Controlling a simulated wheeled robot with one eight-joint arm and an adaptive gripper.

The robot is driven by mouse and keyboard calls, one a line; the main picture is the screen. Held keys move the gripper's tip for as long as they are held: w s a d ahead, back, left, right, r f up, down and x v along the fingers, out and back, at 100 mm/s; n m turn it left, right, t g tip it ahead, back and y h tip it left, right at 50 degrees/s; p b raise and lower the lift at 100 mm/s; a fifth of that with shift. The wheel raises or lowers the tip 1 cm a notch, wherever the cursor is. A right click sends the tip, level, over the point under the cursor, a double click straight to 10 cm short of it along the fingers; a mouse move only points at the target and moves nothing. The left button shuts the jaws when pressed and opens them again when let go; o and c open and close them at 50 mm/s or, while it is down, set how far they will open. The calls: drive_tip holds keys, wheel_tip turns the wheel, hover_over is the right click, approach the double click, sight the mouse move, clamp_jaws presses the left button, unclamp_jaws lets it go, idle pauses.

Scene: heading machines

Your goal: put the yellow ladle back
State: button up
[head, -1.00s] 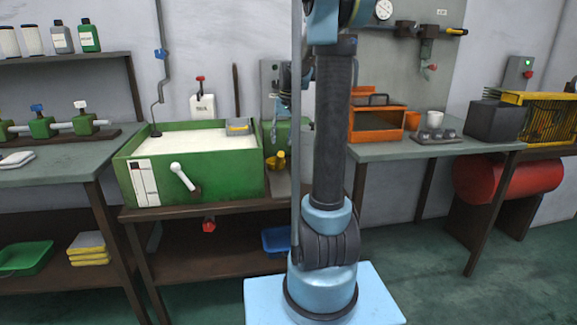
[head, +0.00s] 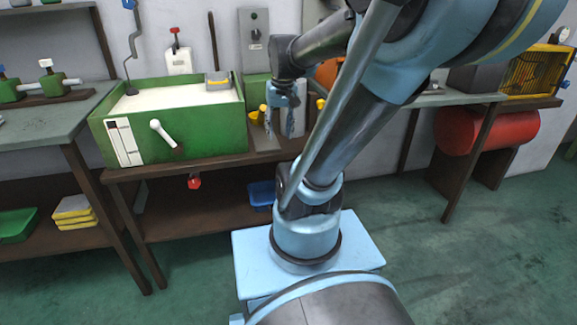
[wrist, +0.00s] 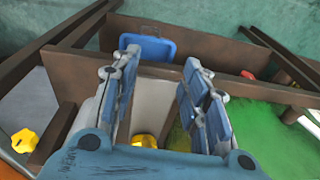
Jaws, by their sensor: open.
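My gripper (head: 281,130) points down over the narrow bench strip right of the green box, its blue fingers apart. In the wrist view the fingers (wrist: 160,75) are spread with nothing gripped between them. A yellow rounded piece (wrist: 144,140), which looks like part of the ladle, shows low between the fingers, partly hidden by the gripper body. In the head view a yellow piece (head: 257,115) shows just left of the gripper. The ladle's handle cannot be made out. A second yellow knob-like thing (head: 320,103) is right of the gripper.
The green box (head: 200,140) with pale fill and a white lever (head: 160,131) stands close on the left. A blue bin (head: 262,193) sits on the shelf below. An orange box (head: 328,74) is partly hidden behind my arm. A red cylinder (head: 490,135) lies at right.

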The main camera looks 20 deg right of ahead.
drive_tip(key=s+f, duration=0.8)
drive_tip(key=s, duration=0.1)
drive_tip(key=shift+s+d+n+t, duration=0.15)
drive_tip(key=shift+d+n+t, duration=0.15)
drive_tip(key=shift+d, duration=0.1)
drive_tip(key=shift+f, duration=0.1)
drive_tip(key=shift+w+f, duration=0.2)
drive_tip(key=shift+w, duration=0.25)
